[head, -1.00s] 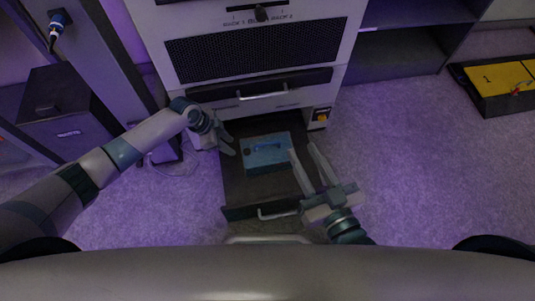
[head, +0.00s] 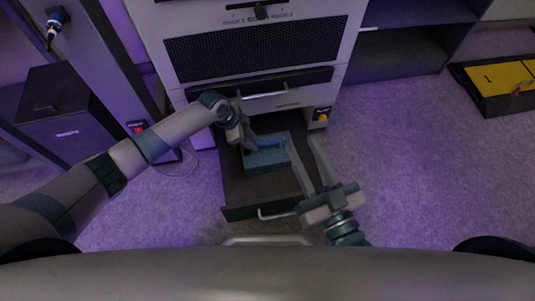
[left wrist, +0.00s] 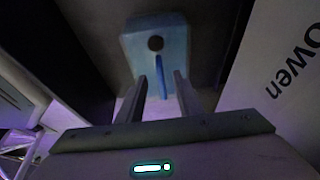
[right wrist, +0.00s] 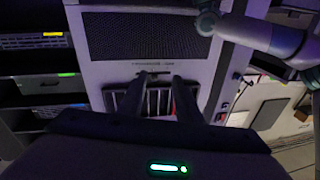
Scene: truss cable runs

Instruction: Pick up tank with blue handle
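The light blue tank (head: 268,160) lies in the open lower drawer (head: 237,192). Its blue handle (head: 268,143) runs along its top. The tank also shows in the left wrist view (left wrist: 158,30), with a dark round cap and the handle (left wrist: 161,76) reaching toward my fingers. My left gripper (head: 252,146) is at the tank's left end; in the left wrist view its two fingers (left wrist: 163,88) are apart, with the handle's end at the gap between them. My right gripper (head: 305,155) is open and empty, over the drawer's right side. The right wrist view does not show the tank.
The white cabinet (head: 345,45) with a dark grille stands behind the drawer. The drawer's front handle (head: 279,213) faces me. A dark box (head: 65,115) stands at left, and a tray with yellow panels (head: 500,78) lies at right. The floor right of the drawer is clear.

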